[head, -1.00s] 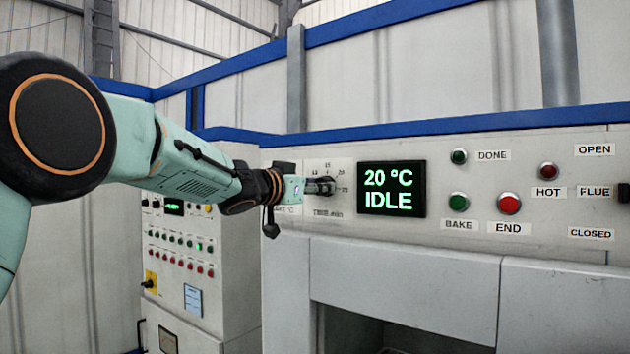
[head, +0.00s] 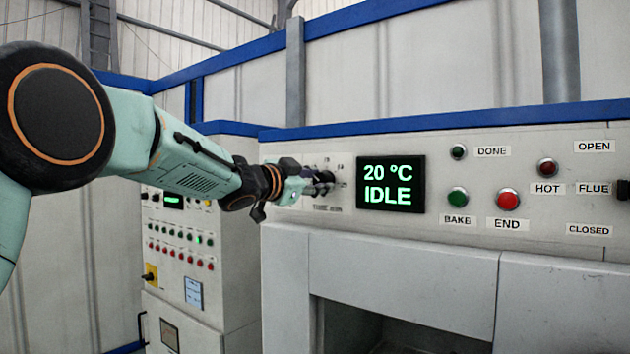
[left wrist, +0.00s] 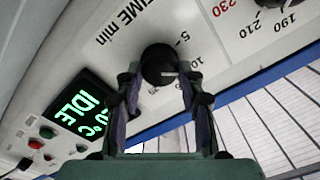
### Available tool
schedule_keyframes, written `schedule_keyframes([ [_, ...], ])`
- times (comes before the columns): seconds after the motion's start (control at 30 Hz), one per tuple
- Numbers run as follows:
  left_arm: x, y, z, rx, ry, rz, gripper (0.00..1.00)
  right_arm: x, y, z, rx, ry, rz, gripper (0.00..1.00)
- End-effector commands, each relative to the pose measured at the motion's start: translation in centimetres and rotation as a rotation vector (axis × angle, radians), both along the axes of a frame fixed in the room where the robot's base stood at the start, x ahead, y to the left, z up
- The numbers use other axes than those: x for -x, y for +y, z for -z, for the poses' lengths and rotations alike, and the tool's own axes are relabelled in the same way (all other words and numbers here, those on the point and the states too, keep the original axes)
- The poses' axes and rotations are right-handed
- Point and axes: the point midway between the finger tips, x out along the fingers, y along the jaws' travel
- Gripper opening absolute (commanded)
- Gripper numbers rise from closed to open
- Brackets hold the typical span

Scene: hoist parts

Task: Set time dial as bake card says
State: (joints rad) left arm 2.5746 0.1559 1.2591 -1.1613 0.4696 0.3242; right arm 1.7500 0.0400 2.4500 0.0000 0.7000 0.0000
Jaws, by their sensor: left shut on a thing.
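The time dial is a round black knob, shown in the left wrist view (left wrist: 158,62) with the label TIME min beside it and the marks 5 and 10 nearby. My left gripper (head: 322,183) is at this dial, left of the display, and mostly hides it in the head view. In the left wrist view its fingers (left wrist: 158,84) stand on both sides of the knob and are shut on it. The knob's exact setting is too small to tell. No readable bake card shows. My right gripper is not in view.
The green display (head: 390,184) reads 20 °C and IDLE. The temperature dial (left wrist: 268,3) is partly cut off in the left wrist view. The BAKE button (head: 458,197), the END button (head: 508,199) and the flue lever (head: 623,190) lie to the right. A control cabinet (head: 235,275) stands left.

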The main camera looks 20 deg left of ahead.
Motion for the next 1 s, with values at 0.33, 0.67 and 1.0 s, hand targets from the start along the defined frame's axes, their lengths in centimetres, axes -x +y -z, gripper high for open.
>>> schedule_keyframes([
  [0.33, 0.01, 0.02, -0.33, 0.002, -0.005, -0.001, 0.43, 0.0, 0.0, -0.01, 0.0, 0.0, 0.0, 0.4],
  [0.67, 0.01, 0.0, -0.14, 0.001, -0.002, 0.0, 0.61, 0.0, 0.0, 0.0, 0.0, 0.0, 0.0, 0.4],
  [1.0, 0.95, 0.44, -0.17, 0.004, -0.001, -0.001, 0.61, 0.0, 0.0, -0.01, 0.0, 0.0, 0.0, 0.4],
])
